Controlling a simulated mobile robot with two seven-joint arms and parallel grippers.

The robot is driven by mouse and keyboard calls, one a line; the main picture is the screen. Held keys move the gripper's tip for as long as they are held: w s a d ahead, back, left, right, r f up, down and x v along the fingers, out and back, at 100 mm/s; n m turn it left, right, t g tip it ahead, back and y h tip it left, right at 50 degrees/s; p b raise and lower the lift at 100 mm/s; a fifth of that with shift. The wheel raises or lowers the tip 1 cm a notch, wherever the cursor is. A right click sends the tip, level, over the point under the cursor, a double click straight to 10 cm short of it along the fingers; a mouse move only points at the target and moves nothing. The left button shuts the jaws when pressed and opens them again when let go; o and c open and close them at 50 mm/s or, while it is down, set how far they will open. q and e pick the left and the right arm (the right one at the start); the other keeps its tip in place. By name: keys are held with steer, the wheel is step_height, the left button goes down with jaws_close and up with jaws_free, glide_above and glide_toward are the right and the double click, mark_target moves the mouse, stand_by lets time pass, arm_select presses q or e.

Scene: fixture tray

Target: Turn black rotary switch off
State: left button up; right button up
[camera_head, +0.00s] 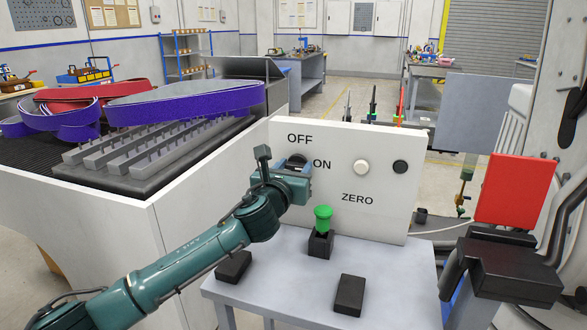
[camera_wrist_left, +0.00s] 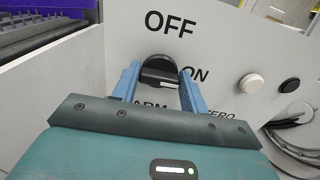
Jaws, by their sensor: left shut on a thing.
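The black rotary switch (camera_wrist_left: 160,72) is on the white panel, below the OFF label and left of the ON label in the left wrist view. Its raised grip lies roughly sideways, tilted slightly down to the right, with a light mark at its right end towards ON. My left gripper (camera_wrist_left: 161,88) is shut on the switch, its two blue fingers on either side. In the head view, my left gripper (camera_head: 292,166) comes from the lower left and hides most of the switch. My right gripper is not in view.
The white panel (camera_head: 345,145) also carries a white button (camera_head: 361,167) and a black button (camera_head: 400,167). A red panel (camera_head: 506,190) is at right.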

arm_select(q)
steer(key=shift+c, duration=0.7)
